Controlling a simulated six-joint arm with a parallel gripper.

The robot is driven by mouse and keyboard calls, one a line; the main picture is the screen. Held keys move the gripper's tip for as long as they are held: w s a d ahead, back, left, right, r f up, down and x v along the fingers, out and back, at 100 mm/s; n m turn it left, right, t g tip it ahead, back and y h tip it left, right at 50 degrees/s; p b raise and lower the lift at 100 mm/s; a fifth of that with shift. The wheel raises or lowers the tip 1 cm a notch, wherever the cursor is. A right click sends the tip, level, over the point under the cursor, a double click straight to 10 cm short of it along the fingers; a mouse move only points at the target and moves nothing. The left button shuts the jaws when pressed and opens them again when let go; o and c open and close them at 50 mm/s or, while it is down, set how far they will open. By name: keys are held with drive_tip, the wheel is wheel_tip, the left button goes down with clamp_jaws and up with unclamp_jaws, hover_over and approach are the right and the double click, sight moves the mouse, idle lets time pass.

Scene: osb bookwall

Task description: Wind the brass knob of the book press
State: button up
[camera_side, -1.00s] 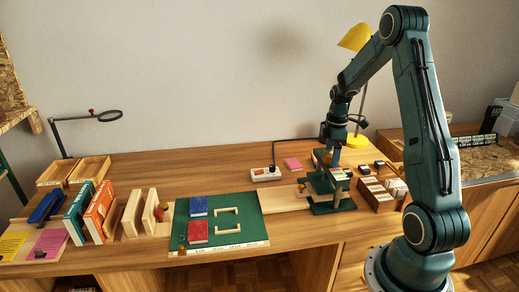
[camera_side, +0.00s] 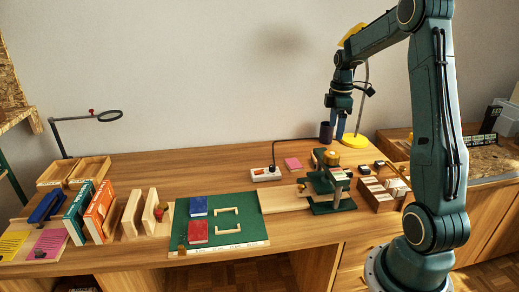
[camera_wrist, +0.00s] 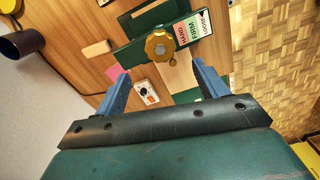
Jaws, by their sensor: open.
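The brass knob (camera_wrist: 160,44) of the book press shows in the wrist view as a lobed yellow wheel, beyond and roughly between my two blue fingers. In the side view the knob (camera_side: 331,157) sits on top of the dark green book press (camera_side: 334,188). My gripper (camera_side: 339,137) hangs above the knob, apart from it, with its fingers pointing down. In the wrist view my gripper (camera_wrist: 158,75) is open and empty. A label strip (camera_wrist: 193,27) beside the knob reads HARD, FIRM and LOOSE.
A dark cup (camera_side: 326,132) and a yellow lamp (camera_side: 354,140) stand behind the press. A green mat (camera_side: 240,240) with books lies further left.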

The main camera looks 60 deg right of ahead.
drive_tip(key=shift+r, duration=1.8)
drive_tip(key=a+r+m+t, duration=0.1)
drive_tip(key=a+r, duration=0.2)
drive_tip(key=a, duration=0.3)
drive_tip(key=s+a+r+m+t+h, duration=0.1)
drive_tip(key=a+r, duration=0.1)
drive_tip(key=a, duration=0.5)
drive_tip(key=a+r+m, duration=0.1)
drive_tip(key=a+r, duration=0.2)
drive_tip(key=a, duration=0.3)
drive_tip(key=s+a+f+m+t+y, duration=0.1)
drive_tip(key=s+a+m+t, duration=0.2)
drive_tip(key=s+a, duration=0.8)
drive_tip(key=a, duration=0.3)
drive_tip(key=shift+s+f+m+t, duration=0.25)
drive_tip(key=shift+s+m+t, duration=0.05)
drive_tip(key=shift+s+m, duration=0.1)
